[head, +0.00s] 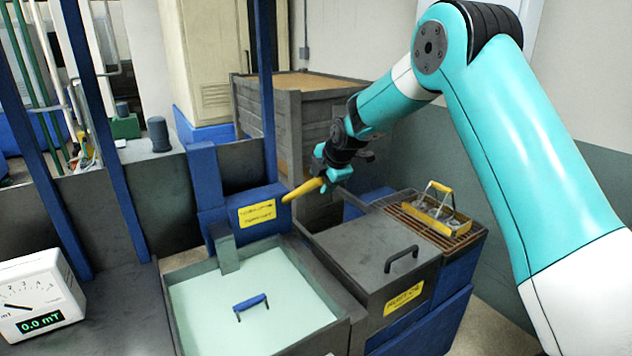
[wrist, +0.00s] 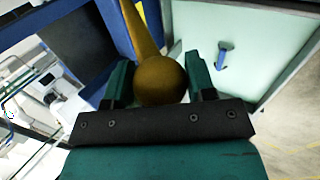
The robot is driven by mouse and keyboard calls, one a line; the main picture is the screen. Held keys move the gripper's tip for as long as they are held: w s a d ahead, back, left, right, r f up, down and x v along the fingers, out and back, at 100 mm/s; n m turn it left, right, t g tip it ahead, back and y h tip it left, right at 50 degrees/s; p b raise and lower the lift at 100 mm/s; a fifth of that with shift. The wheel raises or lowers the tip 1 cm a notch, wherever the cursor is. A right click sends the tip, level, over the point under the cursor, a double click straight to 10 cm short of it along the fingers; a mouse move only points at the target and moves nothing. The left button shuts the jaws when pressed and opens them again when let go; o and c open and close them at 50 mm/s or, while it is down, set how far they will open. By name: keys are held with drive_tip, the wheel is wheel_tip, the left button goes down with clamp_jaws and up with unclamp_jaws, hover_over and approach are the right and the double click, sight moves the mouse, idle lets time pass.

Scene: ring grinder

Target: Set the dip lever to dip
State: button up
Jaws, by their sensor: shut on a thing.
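The dip lever (head: 303,189) is a yellow-orange bar that slants up and to the right from the blue box (head: 247,199) behind the pale tank. My gripper (head: 325,178) is at its upper end. In the wrist view the lever (wrist: 146,32) ends in a round knob (wrist: 162,80) between my two green fingers (wrist: 161,86), which are shut on it. The pale green bath (head: 200,307) lies below and in front of the box, with a blue handle (head: 251,303) in it. The yellow label's (head: 257,214) words are too small to read surely.
A grey lidded tank (head: 354,243) with a black handle (head: 401,258) stands right of the bath. A yellow carrier (head: 437,212) sits on a slatted rack beyond it. A meter (head: 38,296) reading 0.0 mT is at the left. Blue posts (head: 105,130) rise at the left.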

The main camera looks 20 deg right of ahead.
drive_tip(key=shift+w+r, duration=0.25)
drive_tip(key=shift+r, duration=0.2)
drive_tip(key=o, duration=1.1)
drive_tip(key=shift+o, duration=0.9)
drive_tip(key=shift+a, duration=0.1)
drive_tip(key=shift+f, duration=0.2)
drive_tip(key=b+v, duration=0.5)
drive_tip(key=v, duration=1.2)
drive_tip(key=shift+s+r+b, duration=0.2)
drive_tip(key=shift+b, duration=0.1)
